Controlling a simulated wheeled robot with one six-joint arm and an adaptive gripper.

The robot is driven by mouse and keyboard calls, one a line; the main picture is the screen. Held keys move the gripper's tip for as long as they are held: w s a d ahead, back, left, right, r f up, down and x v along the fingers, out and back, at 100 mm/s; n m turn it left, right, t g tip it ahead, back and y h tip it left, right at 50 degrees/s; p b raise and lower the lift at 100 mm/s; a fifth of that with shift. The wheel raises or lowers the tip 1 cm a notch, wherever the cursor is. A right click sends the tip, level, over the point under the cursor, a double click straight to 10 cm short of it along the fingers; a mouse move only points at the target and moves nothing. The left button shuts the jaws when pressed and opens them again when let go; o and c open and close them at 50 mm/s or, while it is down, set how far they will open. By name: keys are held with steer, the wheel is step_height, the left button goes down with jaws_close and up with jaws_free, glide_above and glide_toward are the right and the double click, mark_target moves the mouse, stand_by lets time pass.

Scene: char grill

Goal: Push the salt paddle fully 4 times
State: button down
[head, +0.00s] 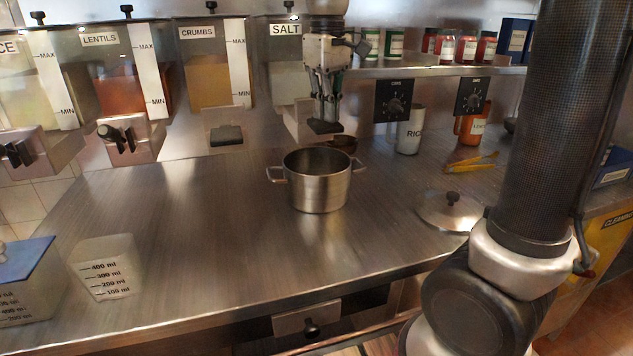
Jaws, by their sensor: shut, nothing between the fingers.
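The salt dispenser (282,78) hangs at the back, right of the crumbs dispenser, with a SALT label at its top. My gripper (325,127) points down in front of it, fingers shut and empty, and hides much of its right side. The salt paddle is largely hidden behind my fingers; a dark piece at the fingertips may be part of it, and I cannot tell whether they touch. A steel pot (317,182) with two handles stands open on the counter below and just in front of my gripper.
Crumbs (215,80) and lentils (118,75) dispensers hang to the left. A pot lid (449,209), yellow tongs (472,162) and a rice container (410,132) lie or stand to the right. A measuring cup (103,268) stands front left. The counter's left middle is clear.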

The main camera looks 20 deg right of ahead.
steer(key=shift+f, duration=1.2)
steer(key=shift+r, duration=2.3)
steer(key=shift+f, duration=0.15)
steer(key=shift+f, duration=2.15)
steer(key=shift+r, duration=2.3)
